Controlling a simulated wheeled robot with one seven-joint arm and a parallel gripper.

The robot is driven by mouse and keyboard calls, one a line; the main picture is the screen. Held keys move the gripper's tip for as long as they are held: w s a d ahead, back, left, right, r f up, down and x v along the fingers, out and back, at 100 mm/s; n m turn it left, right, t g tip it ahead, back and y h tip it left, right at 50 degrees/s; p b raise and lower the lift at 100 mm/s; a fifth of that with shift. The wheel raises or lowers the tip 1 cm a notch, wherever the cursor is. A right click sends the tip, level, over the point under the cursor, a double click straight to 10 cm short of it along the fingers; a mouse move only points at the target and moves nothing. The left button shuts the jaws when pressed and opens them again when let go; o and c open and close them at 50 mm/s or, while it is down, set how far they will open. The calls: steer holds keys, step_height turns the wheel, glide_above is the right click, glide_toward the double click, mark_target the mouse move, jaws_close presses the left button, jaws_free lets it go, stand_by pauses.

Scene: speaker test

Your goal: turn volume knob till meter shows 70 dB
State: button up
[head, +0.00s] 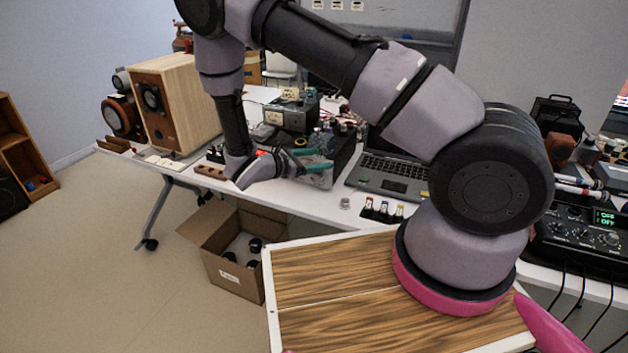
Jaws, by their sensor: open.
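My gripper (318,159) is over the white table, its two teal-tipped fingers apart and pointing right. They are in front of a dark boxed unit (345,150) with small parts on top; I cannot tell whether they touch it. Behind is a black instrument with a pale dial meter (275,117), its reading too small to make out. At the far right, a black unit (585,240) has several knobs (609,238) and a green lit display (604,217). I cannot tell which knob is the volume knob; no dB reading is legible.
A wooden speaker (178,103) stands at the table's left. An open laptop (388,175) is right of my gripper, with small coloured-top items (382,209) in front. A cardboard box (228,262) is on the floor.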

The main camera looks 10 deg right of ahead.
mark_target(316, 178)
steer(key=a+f+n+t+y, duration=0.3)
steer(key=a+f+n+t, duration=0.2)
steer(key=f+n+t, duration=0.6)
steer(key=w+d+g, duration=0.1)
steer(key=w+d, duration=0.1)
steer(key=w, duration=0.1)
steer(key=w+d+f+g, duration=0.1)
steer(key=w+d, duration=0.1)
steer(key=w+d+f+g, duration=0.1)
steer(key=w+d, duration=0.1)
steer(key=w, duration=0.1)
steer(key=shift+w+f+m, duration=0.1)
steer(key=shift+w+m, duration=0.2)
steer(key=shift+c, duration=0.3)
jaws_close()
steer(key=shift+m, duration=0.3)
steer(key=m, duration=0.4)
steer(key=shift+m, duration=0.3)
steer(key=m, duration=0.6)
steer(key=shift+s+d, duration=0.1)
